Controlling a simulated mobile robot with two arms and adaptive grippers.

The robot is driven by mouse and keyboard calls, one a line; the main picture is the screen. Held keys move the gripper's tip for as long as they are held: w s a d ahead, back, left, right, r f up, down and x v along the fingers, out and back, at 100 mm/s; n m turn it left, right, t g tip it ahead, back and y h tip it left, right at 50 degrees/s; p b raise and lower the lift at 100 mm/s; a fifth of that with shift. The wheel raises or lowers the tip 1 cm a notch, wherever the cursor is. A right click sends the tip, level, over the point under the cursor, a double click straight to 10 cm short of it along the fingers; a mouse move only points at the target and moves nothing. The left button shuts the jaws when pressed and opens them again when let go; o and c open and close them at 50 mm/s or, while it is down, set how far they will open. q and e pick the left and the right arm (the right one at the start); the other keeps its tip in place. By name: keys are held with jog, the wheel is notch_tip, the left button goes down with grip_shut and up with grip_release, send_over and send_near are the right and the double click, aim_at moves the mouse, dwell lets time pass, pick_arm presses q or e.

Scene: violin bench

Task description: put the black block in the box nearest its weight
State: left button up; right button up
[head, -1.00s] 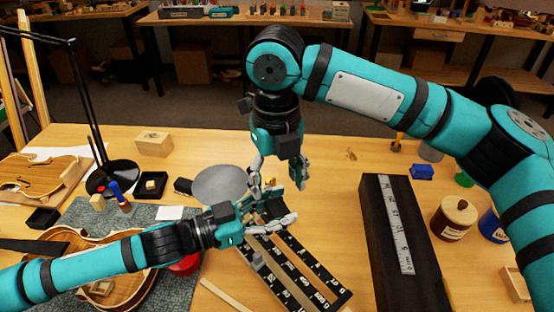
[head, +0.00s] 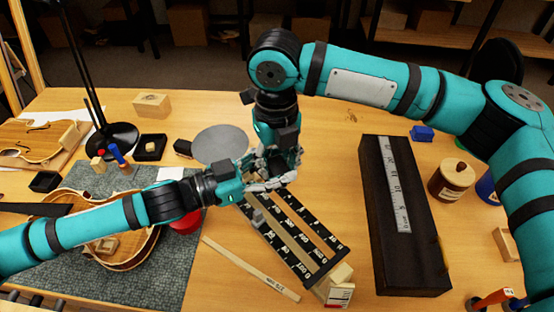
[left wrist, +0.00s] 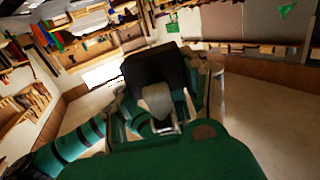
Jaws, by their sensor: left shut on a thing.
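My left gripper (head: 268,183) is shut, with its fingers close under my right gripper (head: 280,160). In the left wrist view a dark block (left wrist: 160,68) sits at the left fingers; it looks like the black block, and in the head view the crowded fingers hide it. My right gripper points down onto the same spot; whether its fingers touch the block or are closed I cannot tell. I cannot make out weight-labelled boxes for certain.
A small white-and-red box (head: 340,295) stands at the board's near end. A long black case (head: 405,260) with a ruler lies to the right. A grey disc (head: 220,144) lies behind the hands, and a violin body (head: 130,245) lies on the mat at left.

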jog(key=c, duration=0.4)
pick_arm(q)
jog(key=o, duration=0.7)
pick_arm(e)
grip_shut()
pick_arm(q)
jog(key=o, duration=0.5)
jog(key=shift+a, duration=0.1)
